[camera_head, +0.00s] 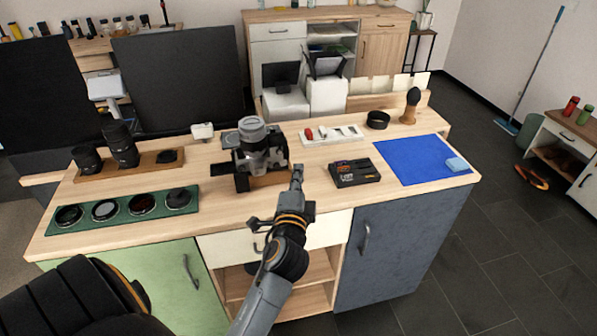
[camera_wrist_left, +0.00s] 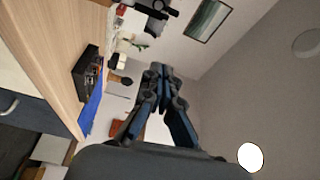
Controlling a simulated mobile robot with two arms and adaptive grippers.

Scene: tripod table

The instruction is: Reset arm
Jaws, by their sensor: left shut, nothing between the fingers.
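My left arm reaches up from the bottom of the head view, in front of the table (camera_head: 330,212). Its gripper (camera_head: 297,172) points up near the table's front edge, between the camera (camera_head: 258,150) and a black box (camera_head: 354,173). It appears to touch neither. In the left wrist view the fingers (camera_wrist_left: 159,70) are together with nothing between them. That view is turned on its side, with the tabletop (camera_wrist_left: 50,60) at the left. My right gripper is in neither view.
A green tray (camera_head: 90,229) with several round lenses lies at the left. A blue mat (camera_head: 405,165) with a light blue block (camera_head: 457,164) lies at the right. A white tray (camera_head: 345,131) and a black ring (camera_head: 378,119) sit behind. Bare wood lies along the front.

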